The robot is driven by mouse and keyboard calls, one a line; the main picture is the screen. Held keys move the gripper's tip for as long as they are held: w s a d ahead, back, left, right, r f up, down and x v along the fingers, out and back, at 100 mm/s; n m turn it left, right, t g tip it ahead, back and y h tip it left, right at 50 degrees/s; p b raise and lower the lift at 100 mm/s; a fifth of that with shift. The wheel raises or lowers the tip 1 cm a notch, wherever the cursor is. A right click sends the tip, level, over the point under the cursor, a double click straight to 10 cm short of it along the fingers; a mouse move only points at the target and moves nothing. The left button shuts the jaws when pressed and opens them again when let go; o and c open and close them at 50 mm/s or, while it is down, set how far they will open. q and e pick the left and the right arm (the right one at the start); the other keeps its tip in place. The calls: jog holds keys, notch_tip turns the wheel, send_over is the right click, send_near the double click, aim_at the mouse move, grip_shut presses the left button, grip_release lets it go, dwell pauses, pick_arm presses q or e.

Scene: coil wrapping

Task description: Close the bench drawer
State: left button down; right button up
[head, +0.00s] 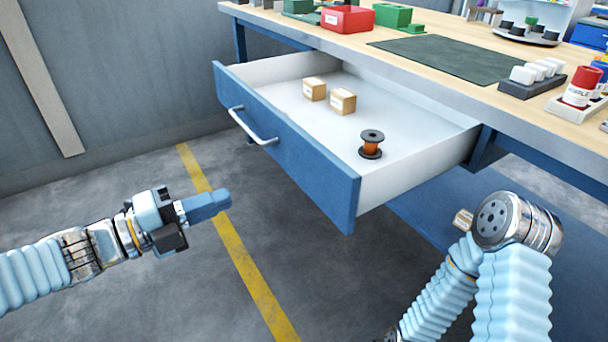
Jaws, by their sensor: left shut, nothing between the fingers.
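The bench drawer (290,160) is pulled out from under the workbench. Its blue front has a silver bar handle (252,127). Inside lie two small tan boxes (315,89) and (343,101), and a black spool with orange coil (371,145). My left gripper (222,199) is shut and empty, in the air to the left of and below the drawer front, apart from it and from the handle. My right arm (500,270) is bent at the lower right; its gripper does not show.
The wooden bench top (370,45) carries a red bin (347,19), a green bin (392,15), a dark mat (450,58), a block with white pieces (532,80) and a red-capped bottle (581,87). Grey floor with a yellow line (240,258) is clear before the drawer.

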aim_at(306, 169)
pick_arm(q)
jog(key=x, duration=1.4)
jog(key=shift+s, duration=0.1)
pick_arm(e)
jog(key=shift+r, duration=0.1)
pick_arm(q)
jog(key=shift+d, duration=0.1)
